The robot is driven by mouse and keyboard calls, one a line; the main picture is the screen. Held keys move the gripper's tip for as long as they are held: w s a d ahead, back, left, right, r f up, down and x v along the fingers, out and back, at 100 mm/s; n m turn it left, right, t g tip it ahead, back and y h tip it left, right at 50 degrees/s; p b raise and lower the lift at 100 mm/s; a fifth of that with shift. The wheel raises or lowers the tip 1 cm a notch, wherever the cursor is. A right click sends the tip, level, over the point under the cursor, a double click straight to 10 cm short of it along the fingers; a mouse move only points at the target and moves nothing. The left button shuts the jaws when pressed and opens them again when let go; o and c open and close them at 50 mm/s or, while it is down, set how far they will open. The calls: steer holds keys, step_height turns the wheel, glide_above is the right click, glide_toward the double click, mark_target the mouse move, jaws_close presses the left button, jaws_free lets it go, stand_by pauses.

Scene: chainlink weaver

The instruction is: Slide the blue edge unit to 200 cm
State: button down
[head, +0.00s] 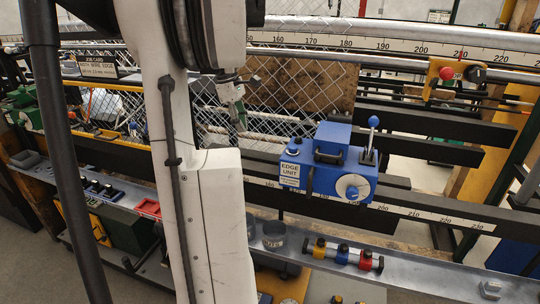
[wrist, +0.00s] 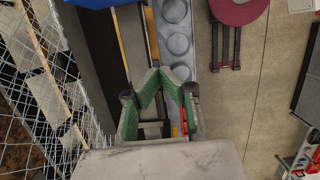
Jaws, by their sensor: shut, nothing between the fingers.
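The blue edge unit (head: 325,172) sits on the lower rail in the head view. It has a white label on its left, a round white dial on its front and an upright lever with a blue ball (head: 373,121). The lower scale (head: 435,215) runs along the rail; its larger numbers, up to about 230, show right of the unit. My gripper (head: 238,112) is left of the unit and higher in the picture, apart from it. In the wrist view, its green fingers (wrist: 158,78) are shut and empty. A blue corner at that view's top may be the unit.
A red-knobbed yellow carriage (head: 445,73) stands on the upper rail at the back right. Chain-link mesh (head: 300,80) hangs behind the unit. A grey tray (head: 405,268) with a red, blue and yellow block (head: 342,254) runs below. Dark beams extend right of the unit.

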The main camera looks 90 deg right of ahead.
steer(key=s+f+p, duration=0.2)
steer(key=s+f, duration=0.8)
steer(key=s, duration=0.1)
steer(key=shift+s+a+f, duration=0.2)
steer(key=shift+a, duration=0.2)
